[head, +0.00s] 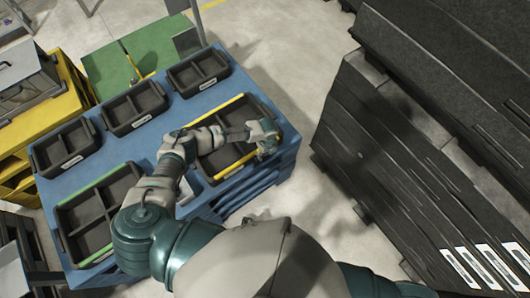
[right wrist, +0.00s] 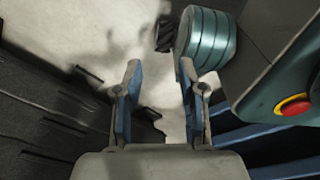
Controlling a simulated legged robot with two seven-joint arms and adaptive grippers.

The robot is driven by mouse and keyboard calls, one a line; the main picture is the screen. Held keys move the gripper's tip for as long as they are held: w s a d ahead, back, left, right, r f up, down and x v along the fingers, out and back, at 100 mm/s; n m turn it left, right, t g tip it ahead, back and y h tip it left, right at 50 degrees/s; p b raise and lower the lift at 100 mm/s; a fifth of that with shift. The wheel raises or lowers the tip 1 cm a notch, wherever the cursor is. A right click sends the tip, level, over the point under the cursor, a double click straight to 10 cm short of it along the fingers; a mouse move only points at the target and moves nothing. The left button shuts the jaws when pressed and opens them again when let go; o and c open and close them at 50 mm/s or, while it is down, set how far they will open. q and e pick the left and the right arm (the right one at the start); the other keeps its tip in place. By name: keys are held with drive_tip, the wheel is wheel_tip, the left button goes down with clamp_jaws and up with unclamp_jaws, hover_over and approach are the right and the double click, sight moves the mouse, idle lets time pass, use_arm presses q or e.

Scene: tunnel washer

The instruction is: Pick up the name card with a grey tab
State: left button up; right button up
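I cannot make out a name card with a grey tab in either view. My left gripper (head: 266,140) is at the right end of the yellow-rimmed black tray (head: 245,97), over its edge. The gripper is small and seen from above, so I cannot tell whether its fingers are open or shut. White labels show on the tray fronts, too small to read. My right gripper (right wrist: 160,85) is open and empty in the right wrist view, with grey floor behind the gap. It does not show clearly in the head view.
A blue table (head: 170,112) carries several black divided trays, including a green-rimmed tray (head: 62,210) at front left. Tall black stacks (head: 395,150) with white labels stand on the right. Grey floor (head: 310,75) lies between. A yellow unit (head: 75,75) is at left.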

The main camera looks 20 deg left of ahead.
use_arm(q)
drive_tip(key=shift+d, duration=0.2)
drive_tip(key=c, duration=0.7)
drive_tip(key=shift+a, duration=0.25)
